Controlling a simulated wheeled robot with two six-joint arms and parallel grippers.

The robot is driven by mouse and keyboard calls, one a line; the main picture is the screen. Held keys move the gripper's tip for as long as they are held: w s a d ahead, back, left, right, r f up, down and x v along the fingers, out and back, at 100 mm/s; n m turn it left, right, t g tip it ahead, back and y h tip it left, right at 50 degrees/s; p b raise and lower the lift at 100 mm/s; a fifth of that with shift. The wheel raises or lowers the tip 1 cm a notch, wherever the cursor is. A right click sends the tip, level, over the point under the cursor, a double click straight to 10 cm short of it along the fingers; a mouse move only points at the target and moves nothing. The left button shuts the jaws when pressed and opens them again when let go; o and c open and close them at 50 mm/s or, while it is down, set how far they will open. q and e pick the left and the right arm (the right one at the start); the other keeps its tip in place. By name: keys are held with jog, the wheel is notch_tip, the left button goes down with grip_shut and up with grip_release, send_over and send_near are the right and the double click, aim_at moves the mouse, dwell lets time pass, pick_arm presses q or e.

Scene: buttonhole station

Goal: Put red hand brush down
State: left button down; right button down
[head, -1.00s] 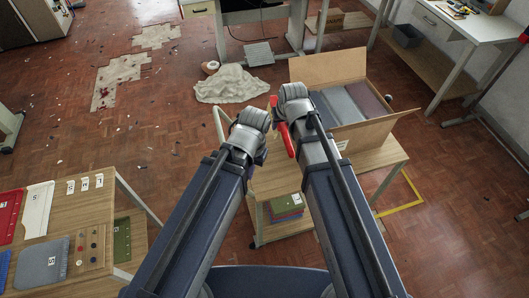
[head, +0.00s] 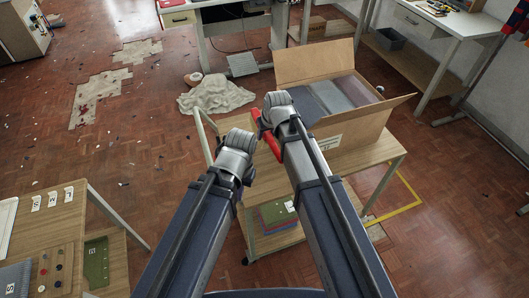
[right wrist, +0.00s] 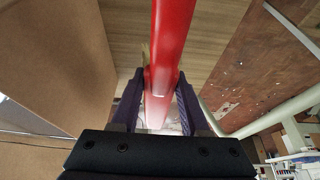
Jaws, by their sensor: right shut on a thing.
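The red hand brush (head: 271,143) hangs at my right gripper (head: 277,108) in the head view, partly hidden by the arm. In the right wrist view, my right gripper (right wrist: 158,98) is shut on its red handle (right wrist: 172,35). The handle runs up out of that picture, and no bristles show. The brush is over the wooden cart (head: 365,157), beside the cardboard box; any contact with the top cannot be told. My left gripper (head: 236,150) is lower and to the left, near the cart's left edge. Its fingers are hidden from view.
The open cardboard box (head: 350,137) on the cart holds grey and dark folded items. Folded cloths (head: 277,214) lie on the lower shelf. A table (head: 60,235) with buttons stands at lower left. A crumpled beige cloth (head: 215,98) and scattered bits lie on the floor.

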jog(key=shift+f+b, duration=3.95)
jog(key=shift+f, duration=0.5)
jog(key=shift+r, duration=0.1)
jog(key=shift+s+f+b, duration=0.15)
jog(key=shift+f+b, duration=0.45)
jog(key=shift+f, duration=0.05)
jog(key=c, duration=0.8)
grip_release()
jog(key=shift+c, duration=0.2)
jog(key=shift+o, duration=2.2)
